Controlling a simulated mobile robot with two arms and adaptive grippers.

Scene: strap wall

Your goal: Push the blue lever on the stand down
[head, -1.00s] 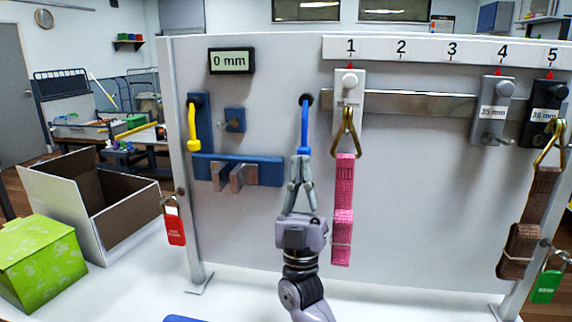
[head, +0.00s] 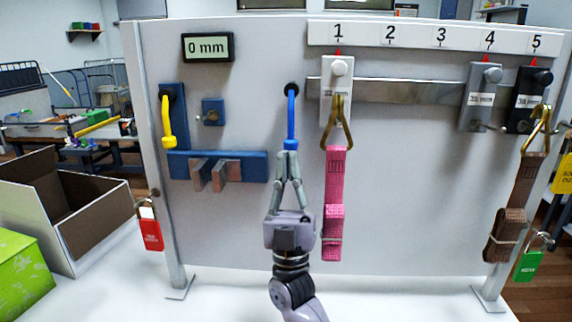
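The blue lever (head: 291,117) hangs down from a dark round pivot on the upright grey panel (head: 420,200) of the stand. Its lower end carries a blue knob. My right gripper (head: 289,154) points upward in front of the panel. Its two fingers come together at the tips, right at the lever's lower end. The tips look shut; I cannot tell whether they touch the knob or sit just below it. A display (head: 207,47) on the panel reads 0 mm. My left gripper is not in view.
A yellow lever (head: 167,120) and a blue bracket (head: 250,167) are left of the blue lever. A pink strap (head: 334,200) hangs close to the right of my gripper. A brown strap (head: 517,200) hangs far right. An open cardboard box (head: 85,200) and green box (head: 20,265) stand left.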

